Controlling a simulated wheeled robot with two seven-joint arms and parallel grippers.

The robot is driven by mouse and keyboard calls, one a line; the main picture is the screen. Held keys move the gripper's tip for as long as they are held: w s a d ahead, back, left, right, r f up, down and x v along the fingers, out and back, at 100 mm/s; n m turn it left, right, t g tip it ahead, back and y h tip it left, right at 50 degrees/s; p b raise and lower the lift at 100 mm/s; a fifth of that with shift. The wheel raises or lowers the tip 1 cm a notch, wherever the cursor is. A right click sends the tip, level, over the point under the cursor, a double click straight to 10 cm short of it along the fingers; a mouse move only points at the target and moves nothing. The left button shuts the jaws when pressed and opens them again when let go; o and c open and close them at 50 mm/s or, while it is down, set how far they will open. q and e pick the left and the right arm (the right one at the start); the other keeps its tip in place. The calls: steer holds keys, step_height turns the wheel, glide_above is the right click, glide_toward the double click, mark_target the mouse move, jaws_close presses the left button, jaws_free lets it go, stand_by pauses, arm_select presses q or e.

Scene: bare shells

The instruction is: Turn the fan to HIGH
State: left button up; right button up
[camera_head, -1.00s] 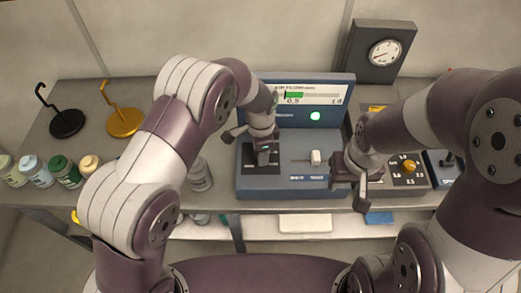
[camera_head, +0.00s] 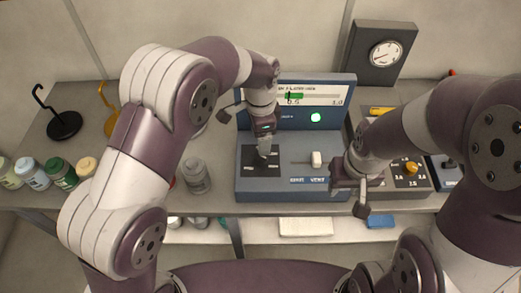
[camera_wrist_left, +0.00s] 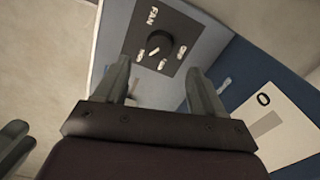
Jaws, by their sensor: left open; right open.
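The fan control is a black square plate on the left of a blue-grey console (camera_head: 250,195). In the head view the gripper hides the knob. My right gripper (camera_head: 350,195) is open by the console's right edge, empty.
A white slider (camera_head: 316,159) sits right of the fan plate. A display (camera_head: 312,96) with a green bar and a green lamp (camera_head: 316,118) stand behind. A yellow-knob panel (camera_head: 411,168) is at right. Jars (camera_head: 63,172) and hook stands (camera_head: 64,124) line the left.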

arm_select(q)
step_height(320, 180, up, 5)
steer(key=shift+r+p, duration=0.1)
steer(key=shift+p, duration=0.8)
